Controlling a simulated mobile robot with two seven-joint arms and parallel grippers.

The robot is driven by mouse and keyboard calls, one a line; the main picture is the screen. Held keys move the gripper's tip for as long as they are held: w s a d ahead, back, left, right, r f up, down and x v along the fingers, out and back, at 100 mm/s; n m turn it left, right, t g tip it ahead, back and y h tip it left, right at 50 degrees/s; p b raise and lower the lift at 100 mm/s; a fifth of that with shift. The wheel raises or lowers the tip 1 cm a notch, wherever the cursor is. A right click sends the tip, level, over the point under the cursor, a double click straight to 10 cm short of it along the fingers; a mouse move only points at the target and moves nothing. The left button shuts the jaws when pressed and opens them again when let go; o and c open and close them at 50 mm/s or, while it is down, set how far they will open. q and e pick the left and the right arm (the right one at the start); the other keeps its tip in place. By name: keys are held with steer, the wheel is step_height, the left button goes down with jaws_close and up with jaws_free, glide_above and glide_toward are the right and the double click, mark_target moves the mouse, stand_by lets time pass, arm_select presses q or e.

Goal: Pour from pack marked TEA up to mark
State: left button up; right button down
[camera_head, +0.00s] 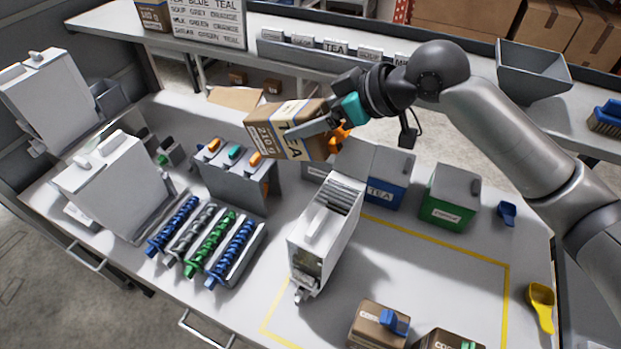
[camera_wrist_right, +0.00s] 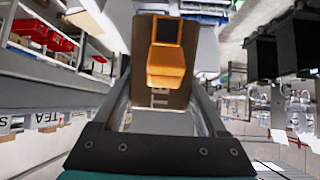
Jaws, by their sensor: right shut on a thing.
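The brown pack (camera_head: 262,133) carries a blue-banded label reading TEA and an orange spout piece at its right end. My right gripper (camera_head: 312,130) is shut on this pack and holds it tilted in the air, above and a little left of the white dispenser (camera_head: 318,240). In the right wrist view the pack (camera_wrist_right: 147,40) sits between the fingers, with the orange spout (camera_wrist_right: 166,68) facing the camera. The dispenser stands on the table with a small window and nozzle at its front. I cannot make out a fill mark or any flow. My left gripper is not in view.
A blue bin marked TEA (camera_head: 382,193) and a green bin (camera_head: 450,205) stand right of the dispenser. Coloured augers (camera_head: 210,242) and a grey rack (camera_head: 236,180) stand left. Brown packs (camera_head: 375,325) lie in front. A yellow scoop (camera_head: 541,295) lies far right.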

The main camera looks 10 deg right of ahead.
steer(key=shift+a, duration=0.1)
steer(key=shift+f, duration=0.1)
stand_by(0.5)
steer(key=shift+b, duration=0.35)
steer(key=shift+s+d+f+t+y+b, duration=0.1)
steer(key=shift+d+f+t+y+b, duration=0.15)
steer(key=shift+b, duration=0.25)
steer(key=shift+r, duration=0.1)
stand_by(0.4)
steer(key=shift+s+f+t+y+b, duration=0.1)
steer(key=shift+f+t+y+b, duration=0.2)
steer(key=shift+b, duration=0.6)
steer(key=shift+d+r, duration=0.1)
